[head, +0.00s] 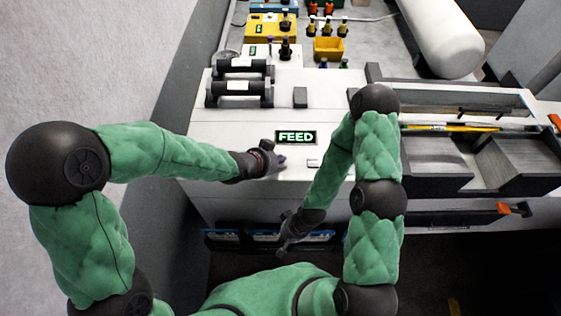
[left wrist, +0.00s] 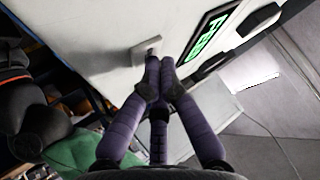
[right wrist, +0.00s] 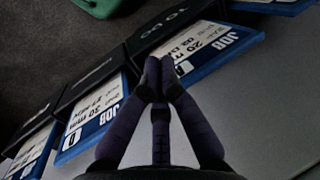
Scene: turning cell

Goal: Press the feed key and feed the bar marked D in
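The lit green FEED sign (head: 296,137) is on the white machine top; it also shows in the left wrist view (left wrist: 208,42). A small pale plate (head: 313,163) with a small dark spot, perhaps the feed key, is below the sign and shows in the left wrist view (left wrist: 125,58). My left gripper (head: 281,162) is shut and empty, its tips (left wrist: 160,62) at or just above this plate; contact is unclear. My right gripper (head: 285,244) is shut and empty, low before the job cards (right wrist: 205,50). A yellow bar (head: 450,127) lies in the right-hand channel; no D mark is legible.
Two dark rollers (head: 240,88) stand on the machine's left end. A large white cylinder (head: 443,38) is at back right. Dark trays (head: 510,160) and an orange-ended lever (head: 503,208) are at right.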

